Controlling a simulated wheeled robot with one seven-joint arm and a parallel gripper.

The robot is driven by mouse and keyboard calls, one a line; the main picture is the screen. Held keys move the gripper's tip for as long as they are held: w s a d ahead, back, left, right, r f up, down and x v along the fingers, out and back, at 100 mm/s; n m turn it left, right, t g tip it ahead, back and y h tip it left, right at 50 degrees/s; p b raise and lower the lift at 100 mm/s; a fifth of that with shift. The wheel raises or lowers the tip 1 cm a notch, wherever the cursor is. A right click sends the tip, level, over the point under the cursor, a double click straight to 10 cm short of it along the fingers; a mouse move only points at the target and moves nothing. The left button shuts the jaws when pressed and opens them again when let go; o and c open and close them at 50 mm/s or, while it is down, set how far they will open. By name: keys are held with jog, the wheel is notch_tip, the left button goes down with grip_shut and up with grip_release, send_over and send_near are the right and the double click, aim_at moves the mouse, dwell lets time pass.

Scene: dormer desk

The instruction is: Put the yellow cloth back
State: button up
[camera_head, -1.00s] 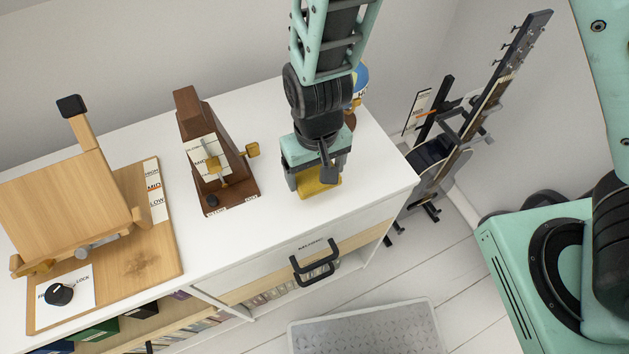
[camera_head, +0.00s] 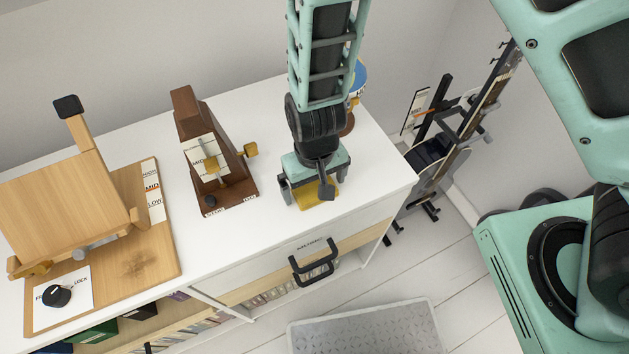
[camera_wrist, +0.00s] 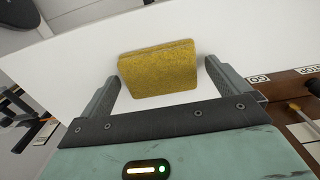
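The yellow cloth (camera_head: 318,190) lies folded on the white desk top, near its right front part. In the wrist view the cloth (camera_wrist: 158,70) is flat, with white surface showing around it. My gripper (camera_head: 313,187) is right above the cloth, pointing down. In the wrist view my gripper (camera_wrist: 162,74) is open, one finger on each side of the cloth, with a gap between each finger and the cloth. In the head view my gripper hides part of the cloth.
A brown metronome (camera_head: 212,150) stands left of my gripper. A wooden stand on a board (camera_head: 140,262) is farther left. A blue-topped object (camera_head: 359,78) is behind my arm. A drawer with a black handle (camera_head: 313,264) is below the desk edge. A guitar on a stand (camera_head: 470,125) is at right.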

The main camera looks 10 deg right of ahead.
aim_at(315, 187)
notch_tip(315, 187, up, 12)
jog(key=p, duration=0.1)
jog(key=s+d+r+n, duration=0.4)
jog(key=s+d+r, duration=0.4)
jog(key=s+r, duration=0.3)
notch_tip(315, 187, up, 2)
jog(key=shift+s+d+r+n+y, duration=0.1)
jog(key=shift+s+d+n+y, duration=0.05)
jog(key=shift+n+y, duration=0.15)
dwell(1.0)
